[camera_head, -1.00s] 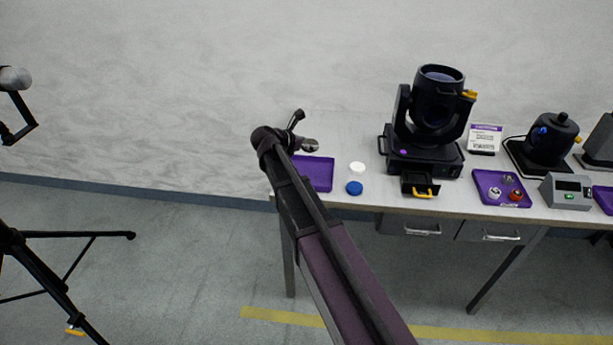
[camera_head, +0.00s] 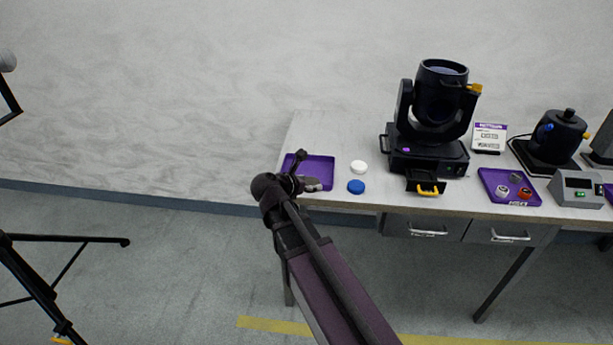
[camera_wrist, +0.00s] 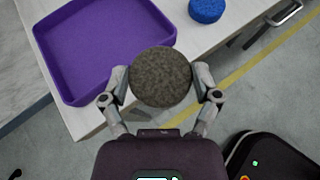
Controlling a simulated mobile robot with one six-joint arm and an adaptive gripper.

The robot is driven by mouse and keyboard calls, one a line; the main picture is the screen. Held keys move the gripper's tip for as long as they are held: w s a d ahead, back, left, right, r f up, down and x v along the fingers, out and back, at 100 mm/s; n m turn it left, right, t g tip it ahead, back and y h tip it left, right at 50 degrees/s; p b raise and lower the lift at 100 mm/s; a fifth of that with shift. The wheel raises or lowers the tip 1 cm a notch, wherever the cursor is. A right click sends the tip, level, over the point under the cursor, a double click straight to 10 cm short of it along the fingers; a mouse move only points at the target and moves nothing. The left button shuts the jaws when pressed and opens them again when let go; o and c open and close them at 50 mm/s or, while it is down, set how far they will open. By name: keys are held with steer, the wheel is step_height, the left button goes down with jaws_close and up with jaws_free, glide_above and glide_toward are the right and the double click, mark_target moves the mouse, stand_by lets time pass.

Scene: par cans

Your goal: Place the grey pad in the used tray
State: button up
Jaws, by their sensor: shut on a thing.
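The grey pad (camera_wrist: 160,77) is a round, speckled disc held between the two fingers of my gripper (camera_wrist: 161,84) in the wrist view. My gripper (camera_head: 312,184) is shut on it, over the near edge of the left purple tray in the head view. The pad itself is hard to make out there. The left purple tray (camera_head: 322,160) is empty, with a low rim, at the left end of the table. In the wrist view the tray (camera_wrist: 90,40) lies beyond and left of the pad, which overlaps its near right corner. No label shows on this tray.
A blue disc (camera_head: 356,187) and a white disc (camera_head: 359,167) lie right of the tray. A black stage light (camera_head: 432,120) stands behind an open drawer with a yellow handle (camera_head: 427,190). Another purple tray (camera_head: 489,184) holds small parts. A grey meter box (camera_head: 576,188) stands farther right.

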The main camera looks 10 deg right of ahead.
steer(key=shift+w, duration=0.1)
steer(key=b, duration=0.2)
glide_above(315, 163)
steer(key=s+a, duration=0.3)
steer(key=shift+w+a+f, duration=0.1)
steer(key=shift+a+f, duration=0.05)
steer(key=shift+f, duration=0.6)
steer(key=shift+f, duration=0.1)
steer(key=shift+f+b, duration=1.55)
steer(key=shift+f, duration=0.15)
steer(key=shift+f, duration=0.15)
steer(key=o, duration=0.6)
steer(key=shift+c, duration=0.2)
